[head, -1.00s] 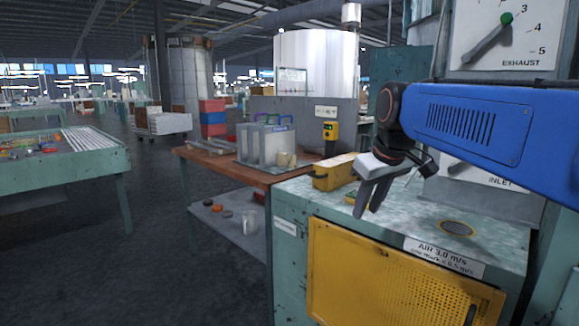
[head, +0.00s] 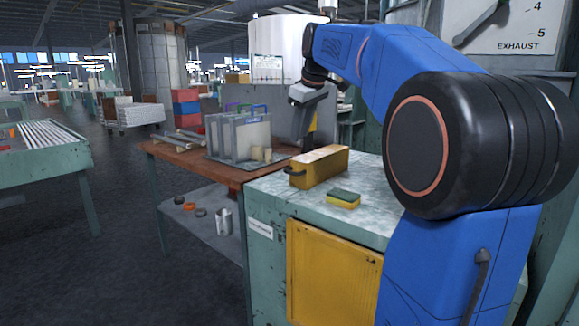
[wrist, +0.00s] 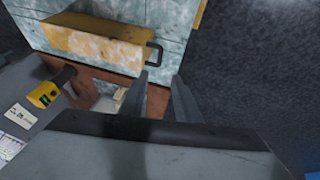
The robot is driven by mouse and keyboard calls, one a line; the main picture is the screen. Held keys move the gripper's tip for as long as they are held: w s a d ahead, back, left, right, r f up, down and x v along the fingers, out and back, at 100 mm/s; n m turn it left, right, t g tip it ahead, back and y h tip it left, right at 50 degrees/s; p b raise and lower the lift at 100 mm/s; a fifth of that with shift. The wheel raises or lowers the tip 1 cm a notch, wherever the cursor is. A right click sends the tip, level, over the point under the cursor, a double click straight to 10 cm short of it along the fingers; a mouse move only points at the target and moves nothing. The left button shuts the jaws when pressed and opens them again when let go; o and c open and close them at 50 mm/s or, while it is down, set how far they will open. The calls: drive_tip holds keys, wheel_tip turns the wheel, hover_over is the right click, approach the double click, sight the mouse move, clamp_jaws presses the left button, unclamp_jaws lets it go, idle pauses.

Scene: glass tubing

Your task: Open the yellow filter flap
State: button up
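The yellow panel (head: 333,272) on the front of the teal cabinet looks like the filter flap. It appears shut, flush with the cabinet front. My own arm hides its right part. My gripper (head: 307,128) is raised beyond the cabinet top, behind the yellow box and well away from the panel. In the wrist view its two fingers (wrist: 160,78) stand apart with nothing between them. The panel is not recognisable in the wrist view.
A yellow box (head: 322,164) with a dark handle and a yellow-green sponge (head: 344,198) lie on the cabinet top (head: 285,192). The box also shows in the wrist view (wrist: 90,42).

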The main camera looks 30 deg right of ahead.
sight(292, 173)
drive_tip(key=x, duration=1.4)
drive_tip(key=shift+d+f, duration=0.1)
drive_tip(key=shift+f, duration=0.1)
clamp_jaws()
